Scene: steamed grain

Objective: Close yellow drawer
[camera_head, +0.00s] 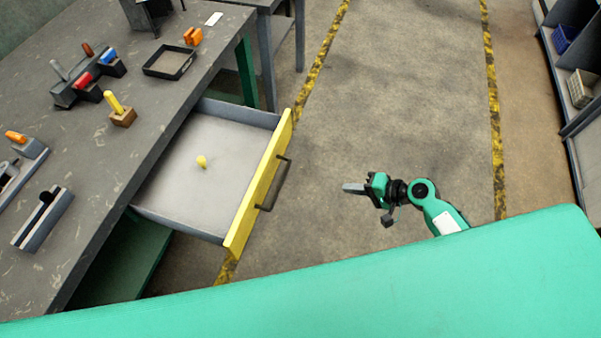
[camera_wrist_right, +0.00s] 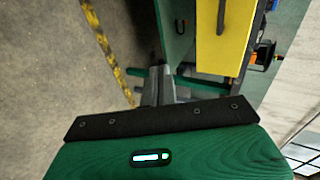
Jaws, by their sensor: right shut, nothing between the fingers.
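The drawer with a yellow front (camera_head: 258,185) is pulled well out from the workbench. A dark bar handle (camera_head: 274,183) is on the yellow front. My right gripper (camera_head: 346,188) is shut and empty, to the right of the handle and apart from it, pointing left toward the drawer. In the right wrist view the shut fingers (camera_wrist_right: 160,75) show below and left of the yellow front (camera_wrist_right: 224,38), with a gap. My left gripper is not in view.
The workbench top (camera_head: 100,180) bears a black tray (camera_head: 169,62), a yellow-handled tool in a wooden block (camera_head: 119,109) and other tools. Open floor (camera_head: 400,90) lies right of the drawer. Shelves (camera_head: 565,90) stand at the far right.

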